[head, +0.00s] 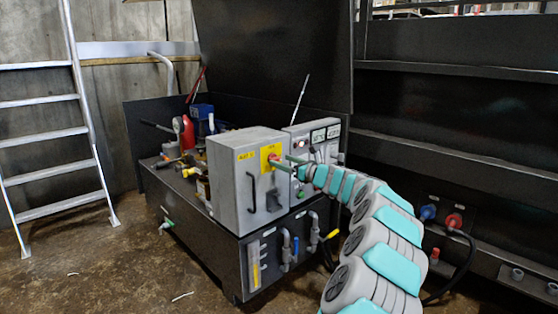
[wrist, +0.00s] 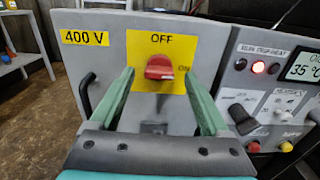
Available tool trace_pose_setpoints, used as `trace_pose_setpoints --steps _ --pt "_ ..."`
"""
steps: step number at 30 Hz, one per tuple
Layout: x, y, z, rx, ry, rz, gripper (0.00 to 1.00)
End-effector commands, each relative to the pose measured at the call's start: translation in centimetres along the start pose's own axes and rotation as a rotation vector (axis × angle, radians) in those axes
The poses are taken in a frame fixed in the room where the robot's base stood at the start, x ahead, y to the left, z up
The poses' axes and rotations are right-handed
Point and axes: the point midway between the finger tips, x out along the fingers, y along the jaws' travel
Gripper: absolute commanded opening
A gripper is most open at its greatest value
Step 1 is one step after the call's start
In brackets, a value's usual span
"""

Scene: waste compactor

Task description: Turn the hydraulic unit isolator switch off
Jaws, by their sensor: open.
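The isolator switch is a red rotary knob (wrist: 160,67) on a yellow plate (wrist: 143,48) on the grey box front. OFF is printed above the knob and ON to its right. The knob's grip bar looks roughly horizontal, in line with ON. My gripper (wrist: 159,75) is open, with one green finger to the left of the knob and one to the right. Neither finger visibly touches it. In the head view my gripper (head: 285,164) is right in front of the yellow plate (head: 266,152), and the red knob (head: 273,158) is partly hidden behind it.
The grey box (head: 235,190) has a 400 V label (wrist: 85,37) and a black handle (wrist: 86,92). A control panel (wrist: 270,90) with a lit red lamp, a display and a black knob stands close on the right. A ladder (head: 75,110) stands at the left.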

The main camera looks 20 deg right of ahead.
Motion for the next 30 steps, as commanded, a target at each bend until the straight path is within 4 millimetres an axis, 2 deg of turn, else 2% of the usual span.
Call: trace_pose_setpoints --steps 7,17,30 --pt "2.0 0.0 0.1 -0.001 0.0 0.0 0.8" --pt "2.4 0.1 0.1 0.0 -0.001 0.001 0.8" --pt "2.3 0.1 0.1 0.0 -0.001 0.001 0.33"
